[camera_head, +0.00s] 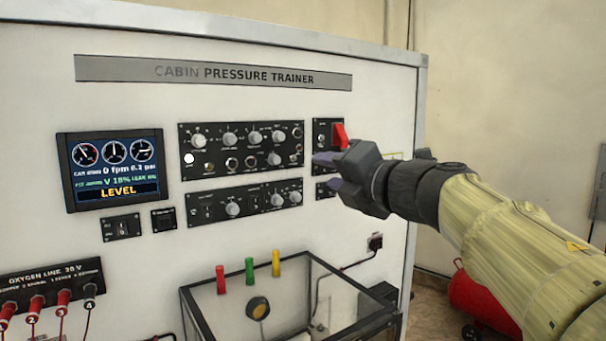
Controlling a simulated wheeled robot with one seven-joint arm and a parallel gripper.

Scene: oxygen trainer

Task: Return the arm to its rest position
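My gripper (326,172) is at the right part of the white cabin pressure trainer panel (120,125), at the end of my arm coming in from the lower right. Its dark fingers point left, in front of or close to the small black switch panel (322,128); I cannot tell whether they touch it. A red switch guard (340,136) stands out just above the gripper. Part of the switch panel is hidden behind the gripper. Nothing shows held in the fingers, but their gap is not clear from this angle.
A screen (112,166) reads LEVEL. Knob panels (240,149) sit left of my gripper. Below is a clear box with a black frame (190,310), with red, green and yellow posts behind it. A red tank (478,305) stands on the floor at right. The beige wall side is open.

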